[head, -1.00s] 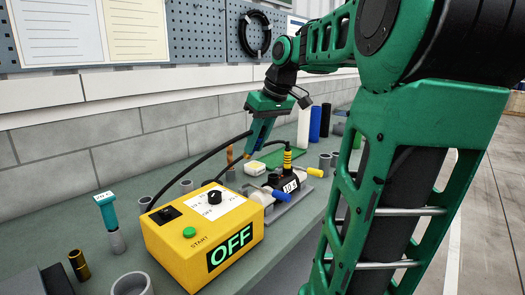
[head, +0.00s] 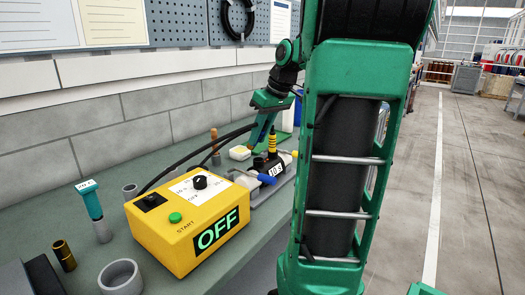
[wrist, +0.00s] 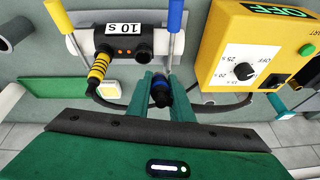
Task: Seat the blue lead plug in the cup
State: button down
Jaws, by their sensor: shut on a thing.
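My gripper (wrist: 160,84) is shut on the blue lead plug (wrist: 160,93), a dark plug with a blue band between the two green fingers in the wrist view. In the head view my gripper (head: 255,143) is over the bench beside the black block, and I cannot make out the plug there. The black block (wrist: 125,42) is marked "10 s" and has two round black cups. The right cup (wrist: 144,52) looks empty and lies just beyond the fingertips; I cannot tell the height gap. The yellow-and-black plug (wrist: 97,70) stands at the left cup.
The yellow control box (head: 190,222) reads OFF and stands close to the block. Blue (wrist: 175,18) and yellow (wrist: 55,14) handles flank the block. Black cables run behind the box. A white-and-yellow box (head: 240,153) and several grey cups are on the bench.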

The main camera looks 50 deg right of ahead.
jog(key=shift+s+d+f, duration=0.1)
jog(key=shift+d+f, duration=0.45)
jog(key=shift+f, duration=0.4)
jog(key=shift+w+d+f, duration=0.1)
jog(key=shift+d+f, duration=0.5)
jog(key=shift+f, duration=0.35)
jog(key=shift+s+d+f, duration=0.1)
jog(key=shift+d+f, duration=0.45)
jog(key=shift+f, duration=0.4)
jog(key=c, duration=1.6)
grip_release()
jog(key=shift+f, duration=0.15)
jog(key=v, duration=1)
jog(key=shift+s+a+r, duration=0.1)
jog(key=shift+a+r, duration=0.25)
jog(key=shift+r, duration=0.05)
